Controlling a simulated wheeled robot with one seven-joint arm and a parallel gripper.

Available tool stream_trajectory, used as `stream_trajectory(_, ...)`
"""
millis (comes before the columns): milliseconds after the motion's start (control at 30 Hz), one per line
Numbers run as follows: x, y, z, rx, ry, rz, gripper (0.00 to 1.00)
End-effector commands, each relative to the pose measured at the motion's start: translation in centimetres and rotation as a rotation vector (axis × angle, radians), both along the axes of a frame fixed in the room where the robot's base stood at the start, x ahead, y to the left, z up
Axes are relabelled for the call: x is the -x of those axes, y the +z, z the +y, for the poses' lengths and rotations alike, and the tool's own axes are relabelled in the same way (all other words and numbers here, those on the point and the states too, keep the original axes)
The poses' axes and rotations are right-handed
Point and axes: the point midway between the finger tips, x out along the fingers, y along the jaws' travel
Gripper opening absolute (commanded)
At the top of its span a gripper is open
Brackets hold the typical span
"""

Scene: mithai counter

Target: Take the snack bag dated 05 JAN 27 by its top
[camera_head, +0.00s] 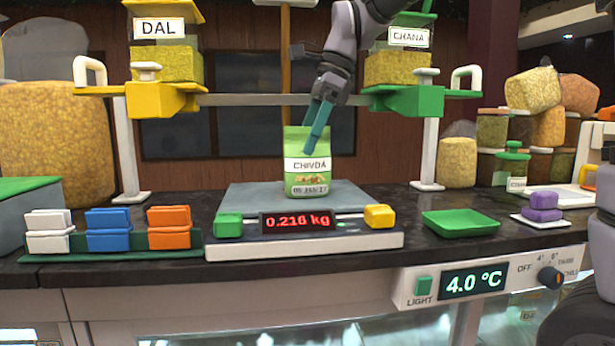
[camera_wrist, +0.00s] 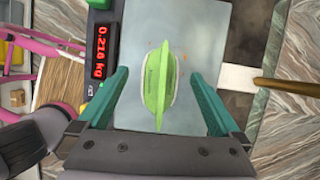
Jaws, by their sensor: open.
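The snack bag (camera_head: 308,178) is green with a white CHIVDA label and a date line that looks like 05 JAN 27, though it is small. It stands upright on the grey scale plate (camera_head: 245,198). My gripper (camera_head: 312,145) comes down from above over the bag's upper part. In the wrist view the bag (camera_wrist: 160,82) lies between the two teal fingers of my gripper (camera_wrist: 163,95), seen from above with its top seam running up the picture. The fingers are spread wide, with a gap on both sides of the bag.
The scale display (camera_head: 297,221) reads 0.216 kg. DAL (camera_head: 160,62) and CHANA (camera_head: 400,66) dispensers stand left and right behind the scale, joined by a horizontal bar (camera_head: 280,100). A green tray (camera_head: 460,224) sits to the right; coloured blocks (camera_head: 108,230) sit to the left.

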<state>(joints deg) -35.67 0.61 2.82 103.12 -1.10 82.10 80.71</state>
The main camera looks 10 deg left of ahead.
Motion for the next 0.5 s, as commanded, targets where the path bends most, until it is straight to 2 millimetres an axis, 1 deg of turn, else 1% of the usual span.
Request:
stream_trajectory(33,0.1,-0.9,0.1,0.003,0.0,0.005,1.0)
stream_trajectory(100,0.0,-2.0,0.3,0.003,0.001,0.004,1.0)
stream_trajectory(200,0.1,-3.3,0.8,0.003,0.002,0.003,1.0)
stream_trajectory(333,0.2,-4.1,1.1,0.002,0.001,0.001,1.0)
stream_trajectory(500,0.2,-4.2,1.2,0.0,0.0,0.001,1.0)
